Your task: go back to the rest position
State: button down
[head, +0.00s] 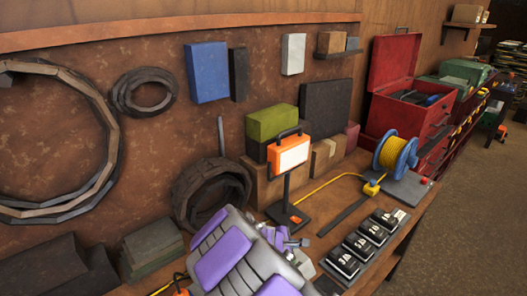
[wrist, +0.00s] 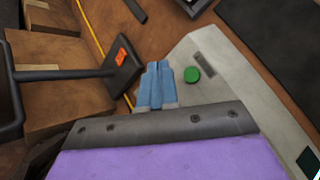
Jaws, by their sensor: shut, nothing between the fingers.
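My gripper (head: 284,241) is low over the workbench in the head view, at the far end of my purple and grey arm, which covers the bottom middle. In the wrist view my gripper (wrist: 157,88) shows as two blue-grey fingers side by side, shut with nothing between them. Beyond the fingertips is bare brown bench top. A pale grey panel (wrist: 225,100) with a round green button (wrist: 192,75) lies just right of the fingers. I cannot tell whether the fingers touch it.
An orange work lamp (head: 288,153) stands behind my gripper; its dark base (wrist: 124,62) is close left of the fingers. Black battery-like blocks (head: 358,247) line the bench front. A blue cable reel (head: 396,154) and red toolbox (head: 400,100) stand right. Open floor (head: 470,220) lies right.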

jog(key=s+d+r+m+g, duration=0.2)
jog(key=s+d+r+m, duration=0.45)
jog(key=s, duration=0.25)
jog(key=s+d+r+m+g, duration=0.3)
jog(key=s+d+r+m, duration=0.2)
jog(key=s+r, duration=0.25)
jog(key=s+a+r+m+g+y, duration=0.1)
jog(key=s+a, duration=0.4)
jog(key=s, duration=0.7)
jog(key=s+a+r+m+g+y, duration=0.1)
jog(key=s+a+m+y, duration=0.3)
jog(key=s, duration=0.8)
jog(key=shift+s+a+r+m+g+y, duration=0.2)
jog(key=shift+s+a+m+g+y, duration=0.2)
jog(key=shift+a+y, duration=0.65)
